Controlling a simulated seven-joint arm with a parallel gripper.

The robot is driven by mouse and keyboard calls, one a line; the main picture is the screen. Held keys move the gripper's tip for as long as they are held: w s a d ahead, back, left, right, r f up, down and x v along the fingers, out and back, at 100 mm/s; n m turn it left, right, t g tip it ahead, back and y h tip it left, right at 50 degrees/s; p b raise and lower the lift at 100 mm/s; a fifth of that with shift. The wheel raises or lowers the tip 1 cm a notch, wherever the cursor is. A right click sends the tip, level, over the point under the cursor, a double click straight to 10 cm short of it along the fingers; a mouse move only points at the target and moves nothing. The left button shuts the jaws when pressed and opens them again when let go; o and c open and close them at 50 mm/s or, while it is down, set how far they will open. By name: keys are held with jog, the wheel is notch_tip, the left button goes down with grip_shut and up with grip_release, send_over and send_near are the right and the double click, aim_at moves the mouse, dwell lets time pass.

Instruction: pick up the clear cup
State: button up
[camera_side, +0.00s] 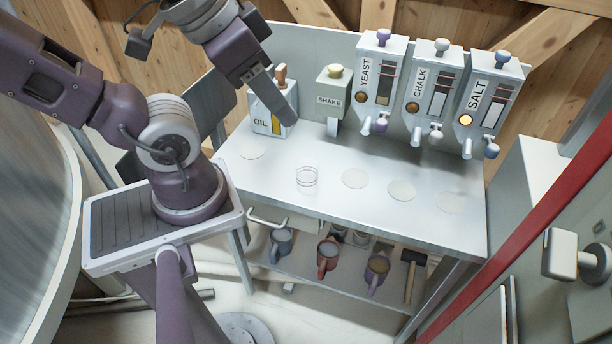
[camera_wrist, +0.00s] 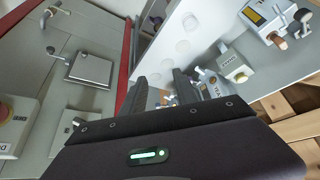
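The clear cup (camera_side: 307,177) stands upright on the white table (camera_side: 290,205), left of a row of pale round spots, in the side view. It is see-through, with only its rims and faint wall showing. My gripper (camera_side: 286,116) is above the back left of the table, in front of the oil box, higher than the cup and apart from it. In the wrist view my gripper (camera_wrist: 160,86) has its two dark fingers spread with nothing held between them.
The oil box (camera_side: 262,120), shake box (camera_side: 332,92), and yeast (camera_side: 381,75), chalk (camera_side: 433,85) and salt (camera_side: 488,100) dispensers line the table's back. Coloured mugs (camera_side: 327,258) and a mallet (camera_side: 412,275) are on the shelf below. The table front is mostly clear.

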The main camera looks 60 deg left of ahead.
aim_at(307, 174)
jog(key=o, duration=0.9)
jog(key=w+a+f+m+g+y, duration=0.1)
jog(key=w+a+f+m+y, duration=0.1)
jog(key=f+m, duration=0.4)
jog(key=w+a+f+m+g+y, duration=0.1)
jog(key=w+f+m+y, duration=0.4)
jog(key=f, duration=0.7)
jog(key=w+a+f+m+g+y, duration=0.2)
jog(key=w+f+m+y, duration=0.1)
jog(key=f+m+y, duration=0.3)
jog(key=shift+w+a+f+m, duration=0.2)
jog(key=shift+f+m, duration=0.4)
jog(key=shift+f, duration=0.45)
jog(key=shift+w+a+f+m, duration=0.15)
jog(key=shift+f+m, duration=0.45)
jog(key=shift+f, duration=0.4)
jog(key=shift+s+a+f+y, duration=0.1)
jog(key=shift+a+f+y, duration=0.15)
jog(key=shift+a+y, duration=0.05)
jog(key=x, duration=0.6)
jog(key=shift+s+a+f, duration=0.1)
jog(key=shift+s+a, duration=0.15)
jog(key=shift+a, duration=0.05)
